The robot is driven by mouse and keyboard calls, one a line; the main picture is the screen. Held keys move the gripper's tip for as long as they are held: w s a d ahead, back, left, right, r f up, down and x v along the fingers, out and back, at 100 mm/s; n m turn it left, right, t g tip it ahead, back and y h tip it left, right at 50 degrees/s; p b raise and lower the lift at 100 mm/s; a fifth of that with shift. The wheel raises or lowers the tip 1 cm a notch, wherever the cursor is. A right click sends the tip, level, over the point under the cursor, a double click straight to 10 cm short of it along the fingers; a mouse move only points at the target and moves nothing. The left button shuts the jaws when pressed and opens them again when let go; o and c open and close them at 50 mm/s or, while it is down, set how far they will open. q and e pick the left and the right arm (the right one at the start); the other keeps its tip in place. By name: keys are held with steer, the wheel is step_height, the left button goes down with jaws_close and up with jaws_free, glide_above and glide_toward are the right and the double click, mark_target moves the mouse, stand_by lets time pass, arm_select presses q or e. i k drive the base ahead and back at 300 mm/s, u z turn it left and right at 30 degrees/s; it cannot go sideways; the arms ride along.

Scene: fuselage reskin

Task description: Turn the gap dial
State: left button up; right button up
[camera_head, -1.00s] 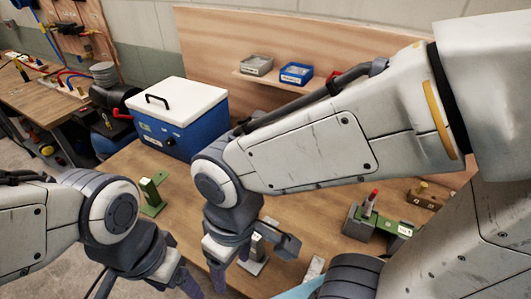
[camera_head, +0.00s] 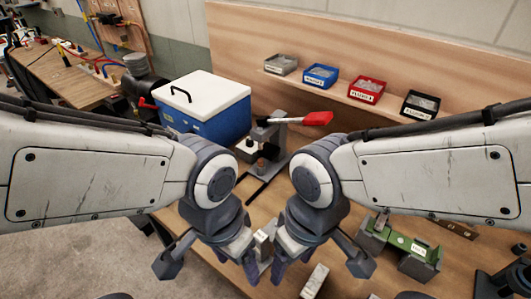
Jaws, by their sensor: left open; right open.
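I cannot make out a gap dial for certain. A grey bench press (camera_head: 268,140) with a red-tipped lever stands behind my grippers, beside the blue cooler-like box. A green fixture with a white label (camera_head: 400,248) lies on the bench at the right. My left gripper (camera_head: 210,268) is open and points down at the bench's front edge. My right gripper (camera_head: 318,268) is open and points down just right of it. Neither holds anything visible. A small pale upright piece (camera_head: 264,240) stands between the two grippers and is partly hidden by them.
The white-lidded blue box (camera_head: 205,105) stands at the back left. Several labelled bins, including a blue one (camera_head: 320,75) and a red one (camera_head: 366,90), sit on the back shelf. A pale block (camera_head: 314,282) lies near the front. Concrete floor (camera_head: 90,260) shows at lower left.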

mark_target(250, 143)
steer(key=u, duration=0.4)
steer(key=k, duration=0.4)
steer(key=u, duration=1.3)
steer(key=i, duration=0.85)
steer(key=z, duration=1.05)
steer(key=i, duration=0.65)
steer(key=z, duration=0.75)
